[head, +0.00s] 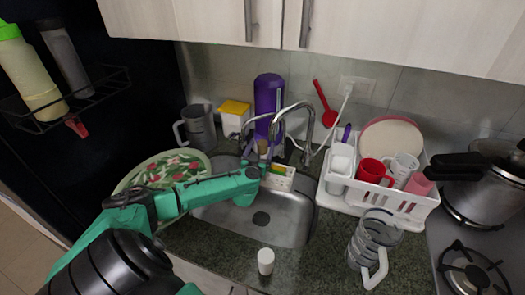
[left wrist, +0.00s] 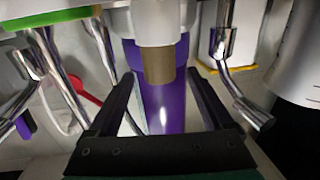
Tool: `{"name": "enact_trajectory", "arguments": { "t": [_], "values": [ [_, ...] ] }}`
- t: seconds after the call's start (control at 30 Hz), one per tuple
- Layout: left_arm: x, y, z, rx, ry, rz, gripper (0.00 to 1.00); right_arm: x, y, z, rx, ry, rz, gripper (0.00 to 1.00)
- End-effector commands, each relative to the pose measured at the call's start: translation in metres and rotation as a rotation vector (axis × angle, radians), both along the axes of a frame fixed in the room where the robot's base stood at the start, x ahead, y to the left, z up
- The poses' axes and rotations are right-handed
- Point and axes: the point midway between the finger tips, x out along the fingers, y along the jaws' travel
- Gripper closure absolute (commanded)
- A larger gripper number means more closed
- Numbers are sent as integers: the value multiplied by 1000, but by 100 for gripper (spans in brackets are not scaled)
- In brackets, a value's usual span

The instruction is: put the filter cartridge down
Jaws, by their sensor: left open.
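A short tan cylinder (left wrist: 160,64) with a white body joined to it shows in the left wrist view, in front of the purple bottle (left wrist: 168,105). It may be the filter cartridge, but I cannot tell for sure. In the head view the tan part (head: 263,147) shows small behind the sink. My left gripper (head: 270,152) is over the back of the sink. In the wrist view its two dark fingers (left wrist: 160,85) are apart, with a gap on both sides of the tan cylinder. A small white cylinder (head: 265,261) stands upright on the front counter. My right gripper is not in view.
The tall faucet (head: 308,125) rises beside my left gripper. A white box with a coloured front (head: 279,178) is at the sink's back. A white dish rack (head: 405,213) and a grey mug (head: 372,240) are at right. The sink basin (head: 283,225) looks empty.

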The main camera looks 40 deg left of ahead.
Motion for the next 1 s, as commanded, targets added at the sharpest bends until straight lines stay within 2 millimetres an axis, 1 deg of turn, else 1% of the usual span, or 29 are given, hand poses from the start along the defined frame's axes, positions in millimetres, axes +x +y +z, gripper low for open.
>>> {"name": "enact_trajectory", "arguments": {
  "t": [0.17, 0.2, 0.27, 0.3, 0.37, 0.4, 0.63, 0.73, 0.87, 1.0],
  "values": [
    [0, 0, 0, 1, 0, -1, 16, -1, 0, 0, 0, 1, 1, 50],
    [0, 0, 0, 1, 0, -1, 31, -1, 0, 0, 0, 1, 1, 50],
    [0, 0, 0, 1, 0, -1, 54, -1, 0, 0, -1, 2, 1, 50],
    [0, 0, 0, 1, 0, -1, 69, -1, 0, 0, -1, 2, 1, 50],
    [0, 0, 0, 1, 0, -1, 92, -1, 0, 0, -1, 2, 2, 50],
    [0, 0, 0, 1, 0, -1, 100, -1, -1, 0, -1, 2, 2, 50],
    [0, 0, 1, 1, 0, -1, 100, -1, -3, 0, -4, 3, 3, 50],
    [0, 0, 6, 2, -1, 0, 100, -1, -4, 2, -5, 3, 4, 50],
    [0, 1, 23, 3, -3, -1, 100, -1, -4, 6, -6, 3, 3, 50],
    [0, 1, 50, 5, -3, -1, 100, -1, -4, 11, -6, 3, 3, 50]
  ]
}}
